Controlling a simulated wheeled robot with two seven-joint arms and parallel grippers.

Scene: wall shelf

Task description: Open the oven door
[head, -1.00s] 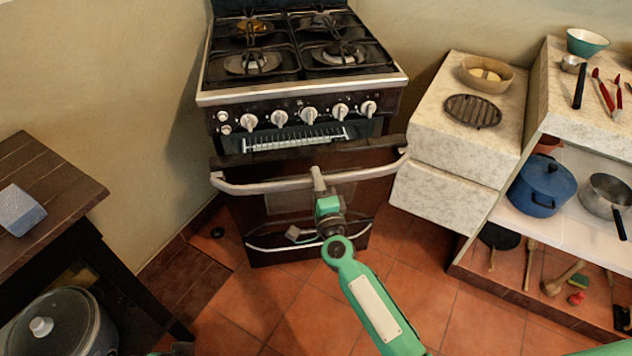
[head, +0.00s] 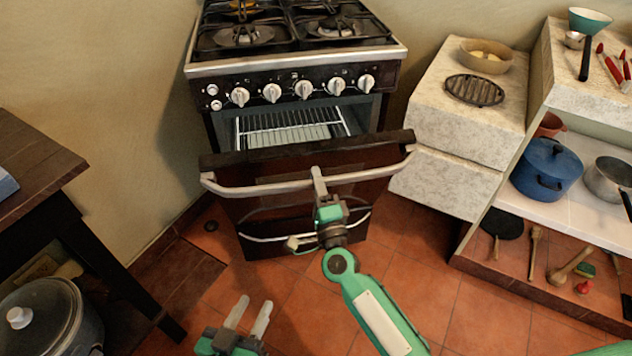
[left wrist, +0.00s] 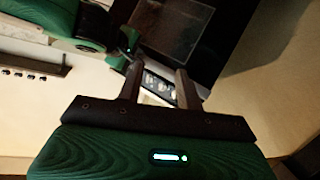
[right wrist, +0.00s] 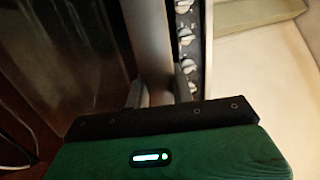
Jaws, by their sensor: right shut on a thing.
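The oven (head: 300,110) stands against the back wall. Its door (head: 270,210) is partly open, its top edge tilted out toward me, and a wire rack (head: 290,128) shows inside. A pale bar handle (head: 255,189) runs across the door. My right gripper (head: 318,180) is shut on the handle near its middle; in the right wrist view the handle (right wrist: 150,40) passes between the fingers. My left gripper (head: 248,318) is low in front of the oven, apart from the door, with its fingers spread and empty.
A dark wooden table (head: 35,170) stands at the left, with a lidded pot (head: 45,325) below it. A stone counter (head: 465,130) and a shelf with a blue pot (head: 545,178) are at the right. Tiled floor in front of the oven is clear.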

